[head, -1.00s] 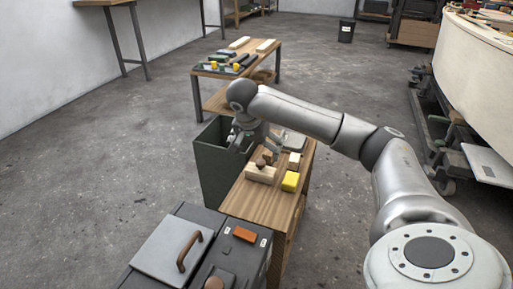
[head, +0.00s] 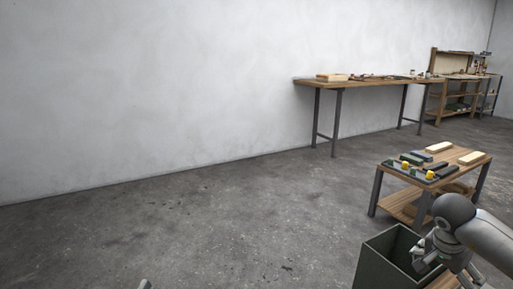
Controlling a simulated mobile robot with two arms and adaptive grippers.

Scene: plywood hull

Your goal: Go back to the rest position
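My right arm comes in from the right edge in the head view. Its gripper (head: 447,268) hangs low at the bottom right, beside and partly over the dark green bin (head: 377,262). Its fingers look spread apart, with nothing seen between them; the lower part is cut off by the frame. A small grey tip (head: 145,284) at the bottom edge, left of centre, looks like part of my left gripper; the rest of it is out of view.
A low wooden table (head: 466,158) with blocks and dark tools stands behind the bin. A long workbench (head: 370,83) runs along the pale wall (head: 150,90). Shelving (head: 455,95) stands at the far right. The concrete floor (head: 200,220) at left and centre is clear.

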